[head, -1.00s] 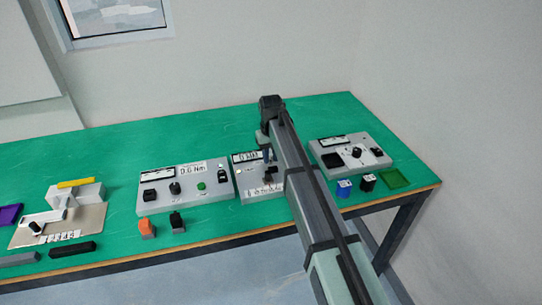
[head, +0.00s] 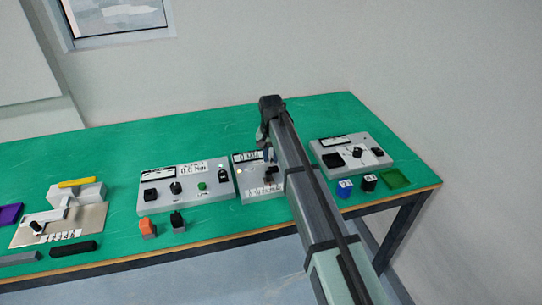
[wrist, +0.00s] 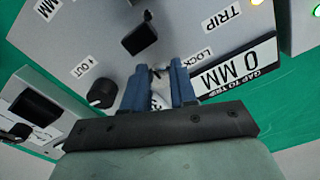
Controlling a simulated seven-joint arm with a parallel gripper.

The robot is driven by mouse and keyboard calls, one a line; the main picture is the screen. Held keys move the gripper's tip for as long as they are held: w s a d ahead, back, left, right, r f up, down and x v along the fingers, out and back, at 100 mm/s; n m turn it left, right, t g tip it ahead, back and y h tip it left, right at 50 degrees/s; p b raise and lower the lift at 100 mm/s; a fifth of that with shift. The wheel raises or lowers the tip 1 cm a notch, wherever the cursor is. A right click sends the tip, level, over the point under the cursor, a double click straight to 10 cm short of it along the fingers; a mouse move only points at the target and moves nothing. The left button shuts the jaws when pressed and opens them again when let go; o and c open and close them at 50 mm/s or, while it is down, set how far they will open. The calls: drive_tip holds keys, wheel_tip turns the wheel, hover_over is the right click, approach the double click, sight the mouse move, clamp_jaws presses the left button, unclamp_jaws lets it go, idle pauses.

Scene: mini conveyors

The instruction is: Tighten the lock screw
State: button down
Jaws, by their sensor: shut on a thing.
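The grey middle box (head: 244,187) carries the labels LOCK, TRIP and OUT and a display (wrist: 236,70) reading 0 MM, GAP TO TRIP. My gripper's blue fingers (wrist: 160,76) are down at the panel beside the LOCK label, shut on the lock screw between them. The fingers hide most of the screw. Left of the fingers in the wrist view is a black round knob (wrist: 101,93) near the OUT label. A black block (wrist: 138,40) sits just beyond the fingertips. In the head view my gripper (head: 268,154) is partly hidden by my arm.
A grey box (head: 205,202) with a 0.0 Nm display stands close on the left. Another grey box (head: 373,143) stands on the right.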

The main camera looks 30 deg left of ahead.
sight(271, 158)
drive_tip(key=shift+f, duration=0.1)
drive_tip(key=c, duration=0.9)
unclamp_jaws()
wheel_tip(271, 158, up, 14)
idle(0.4)
